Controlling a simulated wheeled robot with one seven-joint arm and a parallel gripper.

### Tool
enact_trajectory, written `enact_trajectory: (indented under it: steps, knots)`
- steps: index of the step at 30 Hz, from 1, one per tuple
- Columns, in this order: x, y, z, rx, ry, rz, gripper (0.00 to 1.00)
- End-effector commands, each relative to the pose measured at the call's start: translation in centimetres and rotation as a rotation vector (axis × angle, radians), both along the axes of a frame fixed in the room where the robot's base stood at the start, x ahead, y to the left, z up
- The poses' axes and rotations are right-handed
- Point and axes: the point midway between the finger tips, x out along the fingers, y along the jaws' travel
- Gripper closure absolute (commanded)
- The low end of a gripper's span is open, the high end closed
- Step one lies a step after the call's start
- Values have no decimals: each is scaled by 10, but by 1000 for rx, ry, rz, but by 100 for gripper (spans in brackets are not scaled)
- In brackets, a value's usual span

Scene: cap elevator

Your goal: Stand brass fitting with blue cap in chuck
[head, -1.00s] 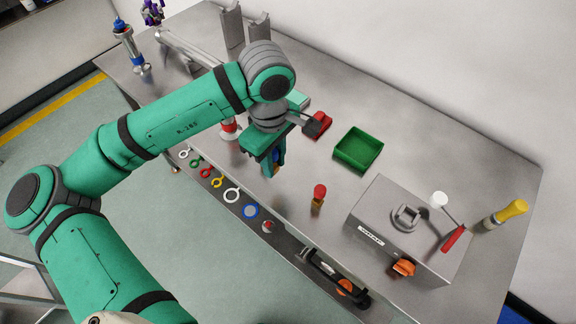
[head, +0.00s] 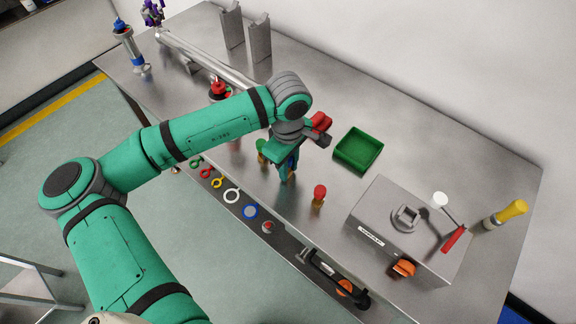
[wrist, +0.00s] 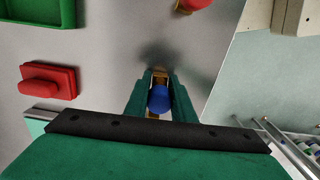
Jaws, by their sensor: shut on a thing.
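My gripper (head: 288,176) is shut on the brass fitting with the blue cap. In the wrist view the blue cap (wrist: 160,99) sits between the two green fingers, with some brass (wrist: 160,76) showing just beyond it. In the head view the fingers mostly hide the fitting, and its height over the table is hard to tell. The chuck (head: 407,217) is a grey square-jawed holder on top of the steel box (head: 375,215), to the right of my gripper. Its jaws look empty.
A red-capped brass fitting (head: 319,196) stands between my gripper and the box. A green tray (head: 358,150) and a red block (wrist: 48,82) lie behind. A white knob (head: 440,199), red handle (head: 453,239) and orange knob (head: 403,267) are on the box. A yellow-topped cylinder (head: 506,214) lies right.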

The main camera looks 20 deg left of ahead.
Motion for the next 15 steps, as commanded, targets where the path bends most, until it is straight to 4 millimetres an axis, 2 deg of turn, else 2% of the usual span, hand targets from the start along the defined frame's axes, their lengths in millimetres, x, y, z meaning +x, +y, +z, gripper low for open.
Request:
enact_trajectory:
  steps: [8,9,11,15]
  knots:
    - [0,0,-5,-1,0,0,100]
    - [0,0,-6,-1,0,0,75]
    - [0,0,-5,0,0,0,61]
    - [0,0,-5,0,0,0,59]
